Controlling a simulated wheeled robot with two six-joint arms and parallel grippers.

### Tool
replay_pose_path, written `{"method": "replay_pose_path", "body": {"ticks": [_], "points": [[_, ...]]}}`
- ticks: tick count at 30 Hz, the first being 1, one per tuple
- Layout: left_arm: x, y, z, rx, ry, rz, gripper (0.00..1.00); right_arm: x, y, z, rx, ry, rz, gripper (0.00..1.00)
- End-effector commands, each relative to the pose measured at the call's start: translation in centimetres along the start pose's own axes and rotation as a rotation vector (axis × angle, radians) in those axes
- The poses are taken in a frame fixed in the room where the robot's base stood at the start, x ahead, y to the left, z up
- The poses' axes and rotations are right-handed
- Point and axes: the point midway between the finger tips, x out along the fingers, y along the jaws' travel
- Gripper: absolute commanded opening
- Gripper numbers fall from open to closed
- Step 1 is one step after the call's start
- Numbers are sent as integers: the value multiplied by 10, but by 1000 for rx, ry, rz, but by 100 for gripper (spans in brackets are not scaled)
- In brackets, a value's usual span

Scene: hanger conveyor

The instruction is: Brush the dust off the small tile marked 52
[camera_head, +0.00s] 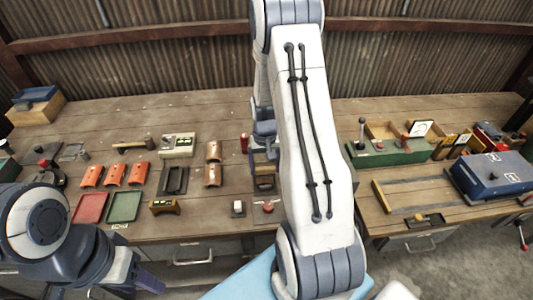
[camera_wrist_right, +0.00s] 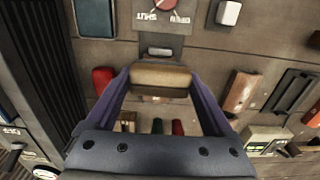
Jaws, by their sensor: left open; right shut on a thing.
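Several orange curved tiles lie on the bench in the head view: a row at the left, with its middle tile (camera_head: 115,174), and two brownish ones nearer the middle, the upper (camera_head: 213,151) and the lower (camera_head: 212,175). No number on them is legible, so I cannot tell which is 52. My right gripper (camera_wrist_right: 160,79) is shut on a tan, wooden-looking block (camera_wrist_right: 160,74), above the bench; whether it is a brush is unclear. A brownish tile (camera_wrist_right: 242,92) lies to its right in the wrist view. My left gripper (camera_head: 148,280) is open and empty at the front left, off the bench.
A panel with a red knob marked OPEN and SHUT (camera_wrist_right: 163,17) is beside the held block. Red (camera_head: 90,207) and green (camera_head: 125,206) trays lie at the left front. A wooden-handled tool (camera_head: 132,145) lies behind the tiles. A blue machine (camera_head: 492,175) stands at the right.

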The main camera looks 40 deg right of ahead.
Motion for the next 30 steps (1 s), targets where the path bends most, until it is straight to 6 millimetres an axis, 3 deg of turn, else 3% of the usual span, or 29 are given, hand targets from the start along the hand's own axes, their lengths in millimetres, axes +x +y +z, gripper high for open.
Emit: {"method": "replay_pose_path", "body": {"ticks": [12, 30], "points": [[-31, 2, -2, 5, -1, 0, 50, -38, -3, 0, -5, 1, 0, 42], [-31, 2, -2, 5, -1, 0, 50, -38, -4, 0, -5, 1, 0, 42]]}}
